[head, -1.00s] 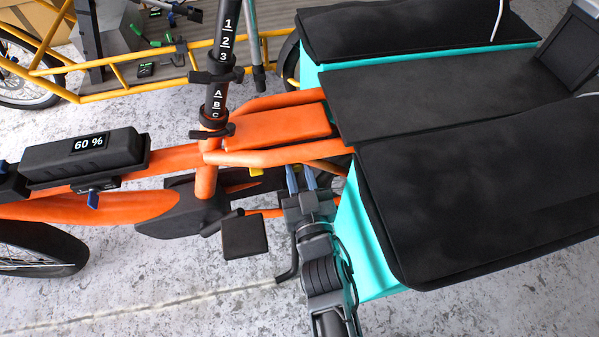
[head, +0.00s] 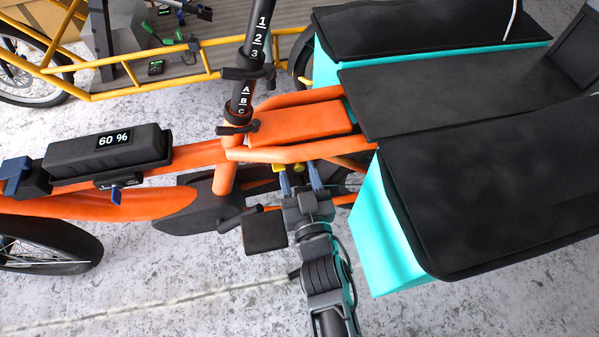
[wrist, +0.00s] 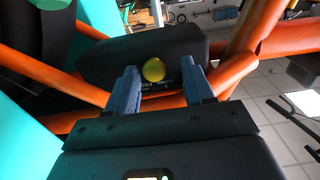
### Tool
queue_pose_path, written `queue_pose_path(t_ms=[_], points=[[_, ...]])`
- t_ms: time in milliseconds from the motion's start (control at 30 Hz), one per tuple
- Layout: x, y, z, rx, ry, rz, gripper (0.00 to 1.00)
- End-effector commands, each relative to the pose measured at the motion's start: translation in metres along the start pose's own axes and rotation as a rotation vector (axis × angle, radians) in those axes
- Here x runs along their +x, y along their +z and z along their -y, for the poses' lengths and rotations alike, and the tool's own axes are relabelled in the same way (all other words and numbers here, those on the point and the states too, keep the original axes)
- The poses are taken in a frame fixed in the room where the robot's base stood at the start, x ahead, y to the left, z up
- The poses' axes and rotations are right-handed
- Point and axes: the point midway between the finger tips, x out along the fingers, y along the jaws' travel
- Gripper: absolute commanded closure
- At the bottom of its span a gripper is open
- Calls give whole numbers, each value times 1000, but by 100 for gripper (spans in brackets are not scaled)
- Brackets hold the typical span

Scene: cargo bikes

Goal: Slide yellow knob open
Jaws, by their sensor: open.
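The yellow knob (wrist: 154,70) is a small round knob on the front of a black box (wrist: 190,46) mounted at the orange bike frame. In the wrist view it shows between my two blue-grey fingers, nearer the left one. My gripper (wrist: 160,68) is open and points at the box, with nothing held. In the head view my gripper (head: 299,178) reaches in under the orange frame, and a bit of yellow (head: 299,168) shows between its fingers. I cannot tell whether the fingers touch the knob.
Orange frame tubes (head: 300,152) run just above my gripper. A black pedal (head: 265,230) is close on its left. A turquoise cargo box (head: 385,235) with black covers (head: 480,190) stands close on its right. Open floor (head: 180,285) lies at the front left.

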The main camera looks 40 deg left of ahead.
Motion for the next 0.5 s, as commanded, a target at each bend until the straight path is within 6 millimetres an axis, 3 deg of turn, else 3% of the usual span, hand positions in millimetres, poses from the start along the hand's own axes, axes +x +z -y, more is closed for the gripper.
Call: queue_pose_path(t_ms=[267,500], points=[[-3,0,-1,0,2,1,48],[-37,-2,-1,1,4,4,48]])
